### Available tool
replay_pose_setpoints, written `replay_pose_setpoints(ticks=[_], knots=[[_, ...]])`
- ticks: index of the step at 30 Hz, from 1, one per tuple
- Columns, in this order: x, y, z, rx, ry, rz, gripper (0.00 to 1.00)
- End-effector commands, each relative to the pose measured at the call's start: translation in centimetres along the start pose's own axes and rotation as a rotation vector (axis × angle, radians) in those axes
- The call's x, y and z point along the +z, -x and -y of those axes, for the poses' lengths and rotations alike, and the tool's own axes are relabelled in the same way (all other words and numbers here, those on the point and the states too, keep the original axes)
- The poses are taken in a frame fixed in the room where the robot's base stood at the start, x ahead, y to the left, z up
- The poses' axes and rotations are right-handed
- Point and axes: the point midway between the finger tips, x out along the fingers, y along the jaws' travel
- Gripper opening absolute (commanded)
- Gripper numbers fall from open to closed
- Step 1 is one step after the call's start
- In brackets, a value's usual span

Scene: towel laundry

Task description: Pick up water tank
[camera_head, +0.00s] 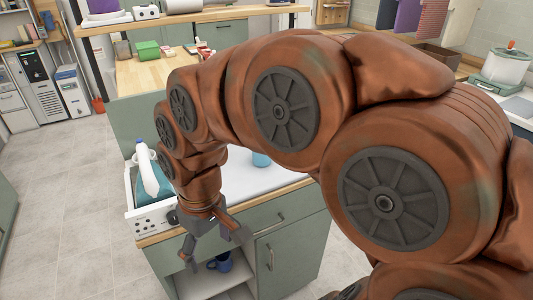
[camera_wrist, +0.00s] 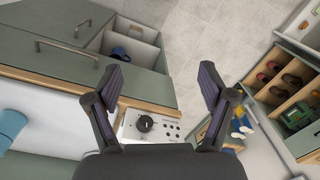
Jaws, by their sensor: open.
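My gripper (camera_head: 216,250) is open and empty, pointing down in front of the counter's front edge. No part is clearly recognisable as the water tank; my arm hides some of the appliance.
A light blue cylinder (camera_head: 261,159) stands on the white countertop, partly behind my arm; the wrist view shows it too (camera_wrist: 10,125). A blue mug (camera_head: 221,262) sits in the open cabinet compartment below. A wooden shelf (camera_wrist: 290,85) holds shoes. Grey floor (camera_head: 60,210) is clear at left.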

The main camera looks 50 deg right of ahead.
Motion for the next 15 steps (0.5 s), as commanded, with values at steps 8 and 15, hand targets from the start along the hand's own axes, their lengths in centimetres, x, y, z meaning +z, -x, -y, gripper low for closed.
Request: replay_pose_setpoints(ticks=[8,15], knots=[[-10.6,3.3,-9.0,-0.034,0.039,-0.187,0.93],[-15.2,4.8,-21.8,-0.006,-0.012,-0.332,0.93]])
